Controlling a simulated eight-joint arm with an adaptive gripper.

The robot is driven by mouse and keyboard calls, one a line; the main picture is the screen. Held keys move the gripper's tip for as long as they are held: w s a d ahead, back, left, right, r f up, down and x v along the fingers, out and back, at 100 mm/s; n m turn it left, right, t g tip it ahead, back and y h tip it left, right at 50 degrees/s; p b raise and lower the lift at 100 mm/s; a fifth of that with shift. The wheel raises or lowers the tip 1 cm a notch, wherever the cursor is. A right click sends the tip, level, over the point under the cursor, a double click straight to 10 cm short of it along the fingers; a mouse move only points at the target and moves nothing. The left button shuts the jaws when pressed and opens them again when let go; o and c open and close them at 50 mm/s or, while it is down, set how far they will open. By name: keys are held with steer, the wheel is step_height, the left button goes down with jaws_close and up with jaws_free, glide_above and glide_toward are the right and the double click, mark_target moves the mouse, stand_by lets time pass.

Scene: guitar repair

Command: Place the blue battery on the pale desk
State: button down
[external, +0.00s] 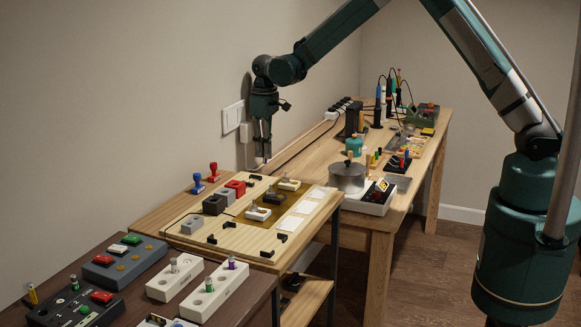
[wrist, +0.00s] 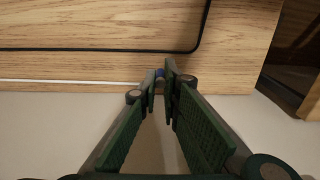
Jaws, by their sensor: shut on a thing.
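My gripper (external: 262,155) hangs pointing down at the near left end of the pale desk (external: 310,152), close to the wall. In the wrist view my gripper (wrist: 161,78) has its fingers closed together at the tips. A small blue piece, the blue battery (wrist: 160,73), shows between the fingertips, and most of it is hidden by them. In the external view it is too small to make out clearly. Bare wood of the pale desk (wrist: 90,30) lies beyond the fingertips. Whether the battery touches the desk I cannot tell.
A black cable (wrist: 110,50) runs across the desk near the gripper. A pot (external: 347,177) and a white device (external: 370,197) stand to the right. A wall switch (external: 233,117) is just left. White holders (external: 175,278) with batteries stand on the dark desk in front.

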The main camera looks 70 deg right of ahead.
mark_target(264, 159)
steer(key=shift+w+f, duration=0.3)
steer(key=shift+f, duration=0.05)
steer(key=shift+f+b, duration=0.35)
steer(key=shift+f, duration=1.1)
steer(key=shift+f, duration=0.15)
steer(key=c, duration=2.6)
jaws_free()
steer(key=shift+o, duration=0.2)
step_height(264, 159, up, 12)
steer(key=shift+r+p, duration=0.2)
steer(key=shift+p, duration=0.55)
steer(key=shift+s+r, duration=0.1)
